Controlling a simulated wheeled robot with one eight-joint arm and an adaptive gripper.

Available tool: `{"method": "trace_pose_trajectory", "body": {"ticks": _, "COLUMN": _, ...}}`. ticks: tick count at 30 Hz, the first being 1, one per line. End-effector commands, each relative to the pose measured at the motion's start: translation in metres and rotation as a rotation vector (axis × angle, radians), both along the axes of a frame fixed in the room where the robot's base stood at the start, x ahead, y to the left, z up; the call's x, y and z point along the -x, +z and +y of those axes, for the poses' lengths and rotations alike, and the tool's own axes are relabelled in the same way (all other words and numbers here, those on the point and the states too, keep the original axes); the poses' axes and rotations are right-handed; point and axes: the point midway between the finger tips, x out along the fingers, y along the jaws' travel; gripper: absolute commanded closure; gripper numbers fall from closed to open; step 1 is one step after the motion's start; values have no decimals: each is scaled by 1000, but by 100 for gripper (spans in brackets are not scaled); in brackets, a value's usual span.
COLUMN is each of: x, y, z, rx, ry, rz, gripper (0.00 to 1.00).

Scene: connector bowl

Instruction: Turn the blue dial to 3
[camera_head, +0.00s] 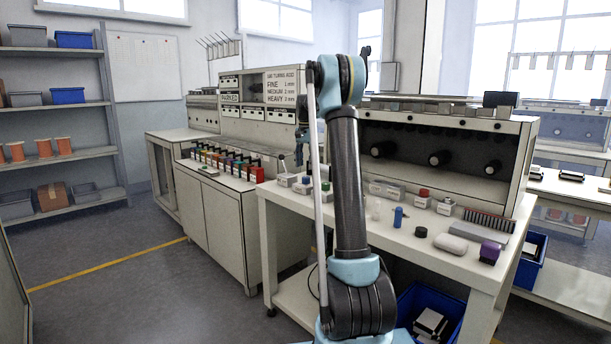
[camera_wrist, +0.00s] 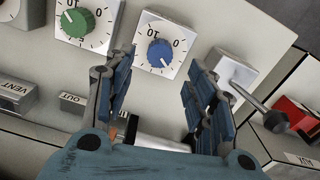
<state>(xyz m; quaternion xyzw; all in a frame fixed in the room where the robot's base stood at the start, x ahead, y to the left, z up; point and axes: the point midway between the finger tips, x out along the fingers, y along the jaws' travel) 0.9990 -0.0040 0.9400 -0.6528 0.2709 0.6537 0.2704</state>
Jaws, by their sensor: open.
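The blue dial (camera_wrist: 160,53) sits on a white square face with printed numbers, in the upper middle of the wrist view. My gripper (camera_wrist: 163,70) is open, with its two blue-padded fingers on either side of the dial in the picture. It looks empty, and I cannot tell how far its tips are above the dial. Some of the face's numbers are hard to read at this angle. In the head view the blue dial (camera_head: 306,180) is small, at the left end of the worktable, with my gripper (camera_head: 299,152) above it.
A green dial (camera_wrist: 77,22) is left of the blue one. A metal toggle lever (camera_wrist: 250,93) sticks up at the right, near a red part (camera_wrist: 296,112). Labelled grey blocks (camera_wrist: 14,96) lie at the left. A blue cylinder (camera_head: 398,217) stands farther along the worktable (camera_head: 400,248).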

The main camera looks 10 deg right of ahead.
Motion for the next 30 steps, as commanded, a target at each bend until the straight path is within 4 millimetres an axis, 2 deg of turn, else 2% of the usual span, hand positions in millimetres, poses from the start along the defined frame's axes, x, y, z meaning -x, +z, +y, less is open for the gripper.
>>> {"method": "trace_pose_trajectory", "body": {"ticks": 3, "x": 0, "y": 22, "z": 0, "rx": 0, "ry": 0, "rz": 0, "gripper": 50}}
{"method": "trace_pose_trajectory", "body": {"ticks": 10, "x": 0, "y": 48, "z": 0, "rx": 0, "ry": 0, "rz": 0, "gripper": 50}}
{"method": "trace_pose_trajectory", "body": {"ticks": 25, "x": 2, "y": 55, "z": 0, "rx": 0, "ry": 2, "rz": 0, "gripper": 50}}
{"method": "trace_pose_trajectory", "body": {"ticks": 30, "x": 25, "y": 62, "z": 0, "rx": 0, "ry": 31, "rz": -7, "gripper": 50}}
